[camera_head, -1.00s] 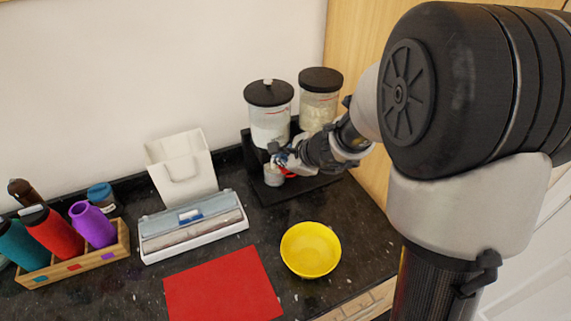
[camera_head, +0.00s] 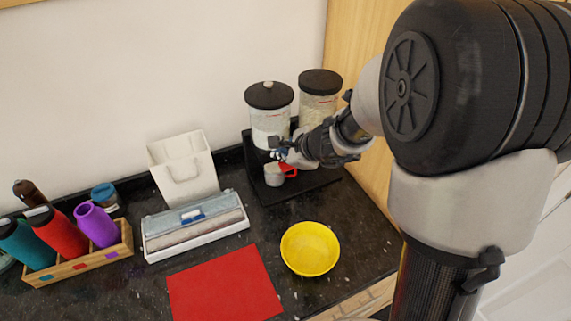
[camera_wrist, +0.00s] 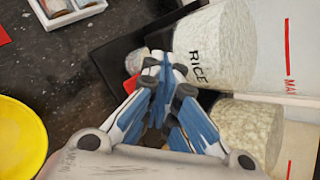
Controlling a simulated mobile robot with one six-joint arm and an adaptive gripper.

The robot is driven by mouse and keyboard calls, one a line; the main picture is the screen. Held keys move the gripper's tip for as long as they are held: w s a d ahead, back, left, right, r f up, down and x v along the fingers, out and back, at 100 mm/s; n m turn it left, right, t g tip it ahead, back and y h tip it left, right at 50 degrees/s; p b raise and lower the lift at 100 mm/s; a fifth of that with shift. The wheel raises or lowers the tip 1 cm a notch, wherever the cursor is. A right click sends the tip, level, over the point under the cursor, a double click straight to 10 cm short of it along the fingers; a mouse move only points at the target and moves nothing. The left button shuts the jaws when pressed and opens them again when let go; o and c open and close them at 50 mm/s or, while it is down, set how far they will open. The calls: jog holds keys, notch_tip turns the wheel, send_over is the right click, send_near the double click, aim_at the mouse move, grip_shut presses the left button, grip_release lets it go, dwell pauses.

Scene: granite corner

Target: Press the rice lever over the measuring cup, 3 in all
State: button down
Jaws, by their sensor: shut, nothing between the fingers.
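The rice dispenser (camera_head: 270,126) is a clear jar with a black lid, the left one of two on a black stand. In the wrist view, its jar (camera_wrist: 222,40) bears the word RICE. The measuring cup (camera_head: 273,177), with a red handle, stands on the stand's base below it. It shows partly in the wrist view (camera_wrist: 133,63) beyond the fingers. My gripper (camera_head: 279,154) is shut and empty, just above the cup, at the underside of the rice jar. Its fingertips (camera_wrist: 160,70) are together in the wrist view. The lever is hidden; I cannot tell whether the fingers touch it.
A second jar (camera_head: 319,92) stands to the right, close by my wrist. A yellow bowl (camera_head: 311,249) and a red mat (camera_head: 224,287) lie in front. A white-framed box (camera_head: 194,226), a white holder (camera_head: 184,170) and a bottle rack (camera_head: 80,263) stand to the left.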

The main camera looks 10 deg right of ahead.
aim_at(282, 168)
jog(key=shift+r+p, duration=2)
jog(key=shift+r, duration=0.55)
jog(key=shift+f, duration=0.1)
jog(key=s+a+r+n+g+y+b, duration=0.1)
jog(key=s+a+r+n, duration=0.3)
jog(key=s+n, duration=0.35)
jog(key=s+a+r+n+g+y+b, duration=0.1)
jog(key=s+a+r+n+b, duration=0.2)
jog(key=s+n, duration=0.4)
jog(key=s+d+f+n+g+h, duration=0.1)
jog(key=s+d+n, duration=0.3)
jog(key=s, duration=0.4)
jog(key=s+d+f+n+h, duration=0.1)
jog(key=s+d+n+h, duration=0.3)
jog(key=s, duration=0.5)
jog(key=shift+g+h, duration=0.3)
jog(key=shift+g, duration=0.1)
